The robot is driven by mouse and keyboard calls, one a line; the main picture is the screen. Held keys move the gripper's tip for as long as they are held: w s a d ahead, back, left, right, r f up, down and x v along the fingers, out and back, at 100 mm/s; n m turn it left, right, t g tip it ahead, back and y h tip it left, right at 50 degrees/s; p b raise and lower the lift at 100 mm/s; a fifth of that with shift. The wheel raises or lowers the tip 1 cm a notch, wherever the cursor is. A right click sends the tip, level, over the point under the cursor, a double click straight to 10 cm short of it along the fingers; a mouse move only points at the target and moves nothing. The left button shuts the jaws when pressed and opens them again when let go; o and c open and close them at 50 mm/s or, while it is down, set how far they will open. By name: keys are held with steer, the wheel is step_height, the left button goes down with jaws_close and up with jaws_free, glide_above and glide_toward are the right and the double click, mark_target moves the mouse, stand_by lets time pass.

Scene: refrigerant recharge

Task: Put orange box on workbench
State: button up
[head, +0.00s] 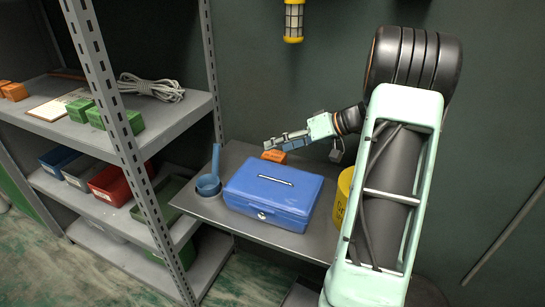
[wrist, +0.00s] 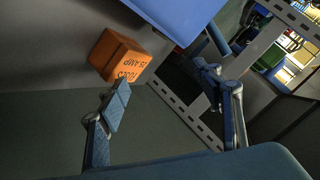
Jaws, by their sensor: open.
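The orange box (head: 273,156) rests on the grey workbench (head: 222,212), behind the blue cash box. In the wrist view the orange box (wrist: 120,56) shows dark lettering that seems to read "25 AMP". It lies beyond the left finger's tip, apart from it. My gripper (head: 272,145) is just above and beside the box in the head view. Its two fingers (wrist: 165,78) are spread apart with nothing between them. In the head view the fingers partly cover the bench behind the box.
A blue cash box (head: 270,193) fills the bench's middle. A blue ladle-like pan (head: 209,184) stands left of it, a yellow container (head: 343,190) right, partly behind my arm. A metal shelf rack (head: 180,118) with green boxes (head: 80,108) and bins stands left.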

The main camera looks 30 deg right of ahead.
mark_target(275, 154)
steer(key=m+g+h+p, duration=0.1)
steer(key=m+p, duration=0.1)
steer(key=m, duration=0.3)
steer(key=r+m+g+p, duration=0.1)
steer(key=m+p, duration=0.1)
steer(key=m, duration=0.4)
steer(key=r+m+g+h+p, duration=0.1)
steer(key=m+p, duration=0.1)
steer(key=m, duration=0.3)
steer(key=shift+w+a+m+h, duration=0.25)
steer(key=shift+a+m+h, duration=0.05)
steer(key=m, duration=0.1)
steer(key=m+p, duration=0.2)
steer(key=m, duration=0.1)
steer(key=shift+d+r+g+h, duration=0.25)
steer(key=shift+d+g+h, duration=0.1)
steer(key=shift+g+h, duration=0.05)
steer(key=w+f+m, duration=0.1)
steer(key=f+m, duration=0.2)
steer(key=w+f+m+h, duration=0.1)
steer(key=f+m, duration=0.1)
steer(key=f, duration=0.1)
steer(key=w+f+m, duration=0.1)
steer(key=f+m, duration=0.2)
steer(key=shift+w+a+m+g+h+p, duration=0.3)
steer(key=shift+w+g+h+p, duration=0.05)
steer(key=shift+w+g+h, duration=0.05)
steer(key=shift+c, duration=0.4)
